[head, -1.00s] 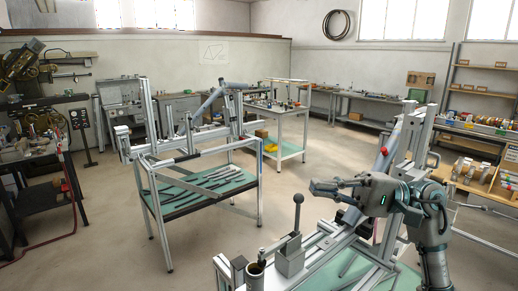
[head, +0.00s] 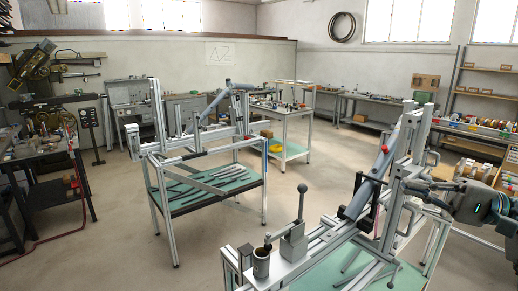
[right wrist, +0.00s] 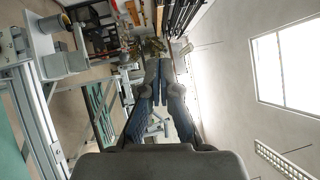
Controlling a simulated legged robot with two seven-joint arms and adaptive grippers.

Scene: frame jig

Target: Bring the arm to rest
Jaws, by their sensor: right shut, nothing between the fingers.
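My right gripper (head: 412,188) is at the right of the head view, beside the upright posts of the near frame jig (head: 408,140). Its fingers point left; I cannot tell whether they touch the posts. In the right wrist view the fingers (right wrist: 160,66) are shut together with nothing between them. My left gripper is not in view.
The near jig carries a grey tube (head: 372,180), a ball-topped lever (head: 302,200) and a dark cup (head: 261,262). A second jig table (head: 205,190) stands left of centre. Shelves (head: 485,80) line the right wall. Floor between the jigs is clear.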

